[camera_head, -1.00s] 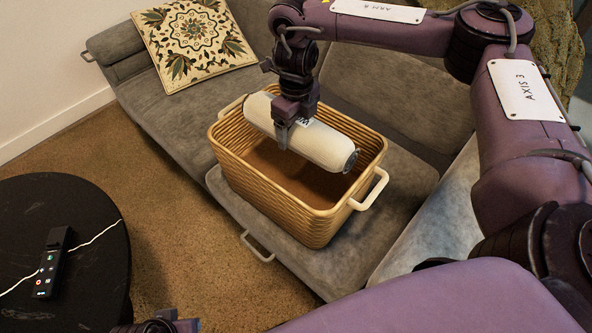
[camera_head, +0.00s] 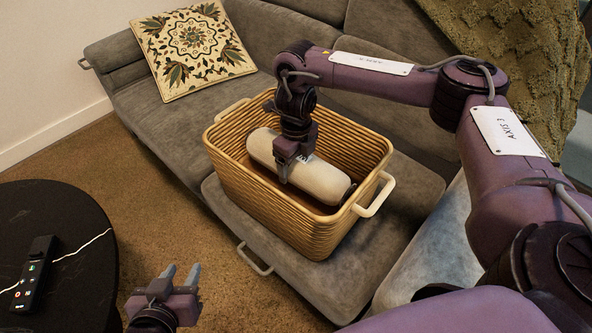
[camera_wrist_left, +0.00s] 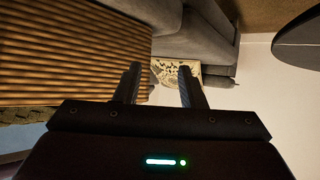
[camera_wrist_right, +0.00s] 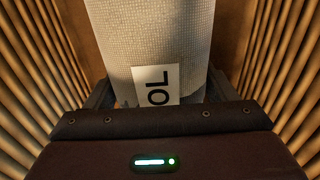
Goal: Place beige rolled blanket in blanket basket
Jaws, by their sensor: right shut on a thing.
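The beige rolled blanket (camera_head: 318,180) lies level inside the blanket basket (camera_head: 290,223), below its rim. The basket is a ribbed tan box with white handles, standing on the grey sofa seat. My right gripper (camera_head: 285,172) reaches down into the basket and is shut on the blanket near its middle. In the right wrist view the blanket (camera_wrist_right: 150,40) fills the space between the fingers, with a white label facing the camera. Whether the blanket touches the basket floor is hidden. My left gripper (camera_head: 183,275) is open and empty, apart from the basket; its spread fingers show in the left wrist view (camera_wrist_left: 160,88).
The grey sofa (camera_head: 160,120) holds a floral cushion (camera_head: 192,48) at the far left. A black round table (camera_head: 50,215) with a remote (camera_head: 34,272) stands at the left. A green knitted throw (camera_head: 525,70) hangs at the upper right.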

